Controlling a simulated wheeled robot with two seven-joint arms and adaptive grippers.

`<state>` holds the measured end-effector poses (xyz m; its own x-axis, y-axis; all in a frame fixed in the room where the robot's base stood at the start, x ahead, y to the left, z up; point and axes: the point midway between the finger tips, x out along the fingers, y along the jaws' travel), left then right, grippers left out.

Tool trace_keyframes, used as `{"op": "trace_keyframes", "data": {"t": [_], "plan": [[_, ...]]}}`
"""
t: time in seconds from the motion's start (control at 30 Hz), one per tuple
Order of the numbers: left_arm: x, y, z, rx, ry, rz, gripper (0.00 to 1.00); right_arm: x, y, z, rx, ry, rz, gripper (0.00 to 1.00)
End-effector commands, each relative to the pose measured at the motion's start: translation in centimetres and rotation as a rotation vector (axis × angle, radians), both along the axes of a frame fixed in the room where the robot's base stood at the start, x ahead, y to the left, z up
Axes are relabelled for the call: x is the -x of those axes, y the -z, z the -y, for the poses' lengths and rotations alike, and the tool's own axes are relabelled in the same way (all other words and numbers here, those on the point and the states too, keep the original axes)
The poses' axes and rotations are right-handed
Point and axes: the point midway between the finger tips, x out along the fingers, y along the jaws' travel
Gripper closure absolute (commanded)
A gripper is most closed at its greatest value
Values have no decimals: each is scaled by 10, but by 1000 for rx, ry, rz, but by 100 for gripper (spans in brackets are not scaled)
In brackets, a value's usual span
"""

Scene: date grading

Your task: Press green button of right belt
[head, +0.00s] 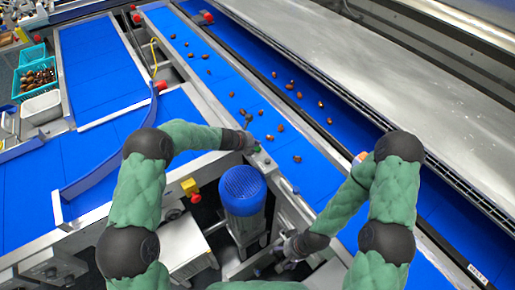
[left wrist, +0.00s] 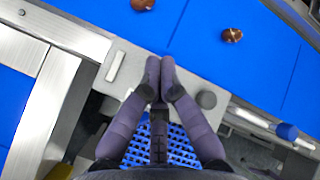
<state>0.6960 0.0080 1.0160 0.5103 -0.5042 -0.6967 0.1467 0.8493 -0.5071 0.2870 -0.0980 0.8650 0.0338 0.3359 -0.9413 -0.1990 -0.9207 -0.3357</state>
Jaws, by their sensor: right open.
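The right belt (head: 222,82) is a long blue conveyor carrying scattered brown dates. A small green spot (head: 257,149), which looks like a button, shows on its near metal edge beside my left gripper (head: 247,131). In the left wrist view my left gripper (left wrist: 160,65) has its fingers together and empty, tips over the belt's edge. A pale plate (left wrist: 116,66) lies left of the tips and a dark round knob (left wrist: 207,100) right of them; no green button is distinguishable there. My right gripper (head: 284,254) is open and low, near the front frame.
A blue motor-like drum (head: 242,188) stands below my left gripper. A yellow box with a red button (head: 191,189) is left of it. Another blue belt (head: 100,65) runs at the left, beside teal crates (head: 36,82). A metal table (head: 400,50) lies beyond.

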Motion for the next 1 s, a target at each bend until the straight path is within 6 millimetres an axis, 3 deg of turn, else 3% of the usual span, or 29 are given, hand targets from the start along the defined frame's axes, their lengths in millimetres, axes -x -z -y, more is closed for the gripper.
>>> {"op": "trace_keyframes", "data": {"t": [1.0], "plan": [[0, 9, 0, 1, -1, -1, 100, 0, 6, 0, 0, 0, 0, 28]]}}
